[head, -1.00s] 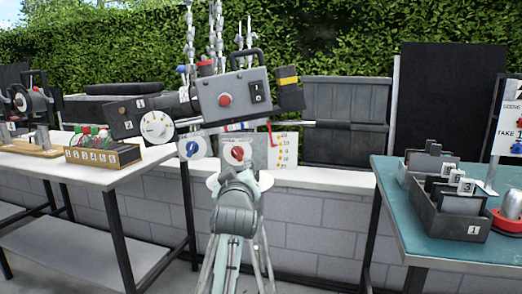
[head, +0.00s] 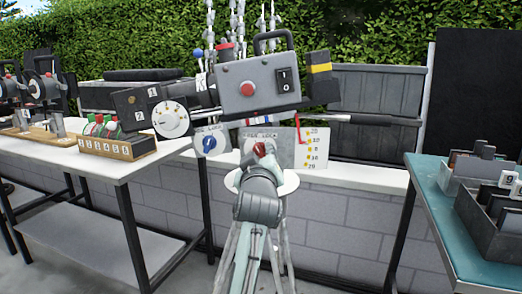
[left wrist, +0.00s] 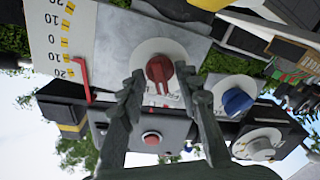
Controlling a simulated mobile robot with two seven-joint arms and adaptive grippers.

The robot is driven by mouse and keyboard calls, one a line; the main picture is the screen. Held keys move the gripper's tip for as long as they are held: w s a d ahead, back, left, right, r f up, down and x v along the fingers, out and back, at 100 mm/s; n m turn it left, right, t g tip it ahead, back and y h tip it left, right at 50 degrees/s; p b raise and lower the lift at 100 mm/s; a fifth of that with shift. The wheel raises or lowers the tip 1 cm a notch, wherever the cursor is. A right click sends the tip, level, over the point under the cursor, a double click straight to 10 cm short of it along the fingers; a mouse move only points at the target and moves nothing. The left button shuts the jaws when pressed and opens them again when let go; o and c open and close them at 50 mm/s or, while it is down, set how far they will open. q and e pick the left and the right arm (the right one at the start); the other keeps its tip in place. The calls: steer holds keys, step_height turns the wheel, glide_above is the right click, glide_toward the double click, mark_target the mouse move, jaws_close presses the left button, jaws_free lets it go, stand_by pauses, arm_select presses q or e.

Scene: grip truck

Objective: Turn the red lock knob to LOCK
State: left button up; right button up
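The red lock knob (head: 260,149) is on a white round dial under the grey control box, with LOCK lettered at the upper right of its plate. My left gripper (head: 262,160) is in front of it and hides part of it. In the left wrist view the red knob (left wrist: 160,72) shows between the two spread fingers of my left gripper (left wrist: 160,80). The fingers look open, and the knob's ridge runs nearly along them. I cannot tell whether they touch it. My right gripper is not in view.
A blue knob (head: 211,142) is close on the left, and a scale plate (head: 310,148) with a red pointer is on the right. The grey box (head: 257,88) with a red button is above. A white table (head: 120,160) and a teal table (head: 455,215) flank the tripod.

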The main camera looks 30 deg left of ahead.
arm_select(q)
steer(key=shift+w+a, duration=0.2)
steer(key=shift+w, duration=0.1)
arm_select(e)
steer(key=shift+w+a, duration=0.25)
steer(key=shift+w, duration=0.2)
arm_select(q)
jaws_close()
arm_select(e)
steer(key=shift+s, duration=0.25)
